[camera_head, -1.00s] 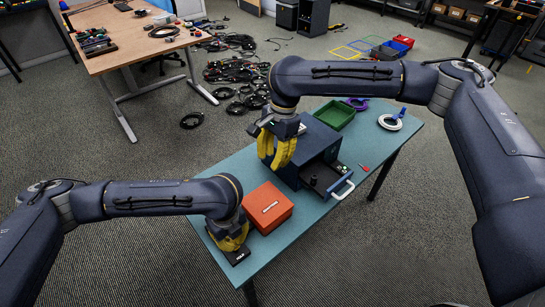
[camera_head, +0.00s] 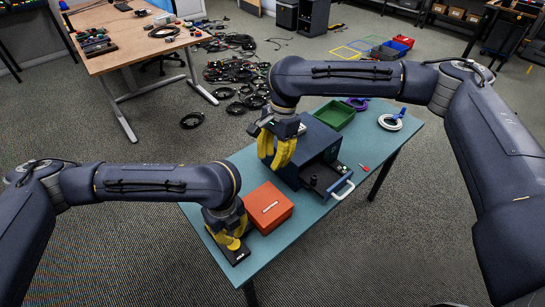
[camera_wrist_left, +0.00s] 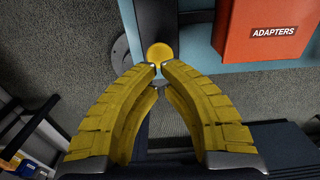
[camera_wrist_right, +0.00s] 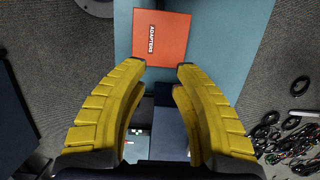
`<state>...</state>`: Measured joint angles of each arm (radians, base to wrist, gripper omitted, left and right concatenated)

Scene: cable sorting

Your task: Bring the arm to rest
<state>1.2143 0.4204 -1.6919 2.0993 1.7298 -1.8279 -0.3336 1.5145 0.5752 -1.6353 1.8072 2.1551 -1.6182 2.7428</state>
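My left gripper (camera_head: 232,238) hangs low at the near left end of the teal table (camera_head: 300,240), beside the orange-red box. In the left wrist view its fingertips (camera_wrist_left: 159,70) are nearly together with nothing visible between them. A round yellow disc (camera_wrist_left: 159,53) shows just beyond the tips, over a dark flat pad. In the head view the black pad (camera_head: 238,256) lies at the table edge under this gripper. My right gripper (camera_head: 277,158) points down beside the dark blue drawer cabinet (camera_head: 318,138). In the right wrist view its fingertips (camera_wrist_right: 161,64) are apart and empty.
The orange-red box (camera_head: 268,207) reads ADAPTERS in the wrist views. The cabinet's drawer (camera_head: 325,180) is open, with dark items inside. A green tray (camera_head: 334,114), a white cable coil (camera_head: 390,122) and a purple coil (camera_head: 357,103) are behind. Cables (camera_head: 240,72) litter the floor.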

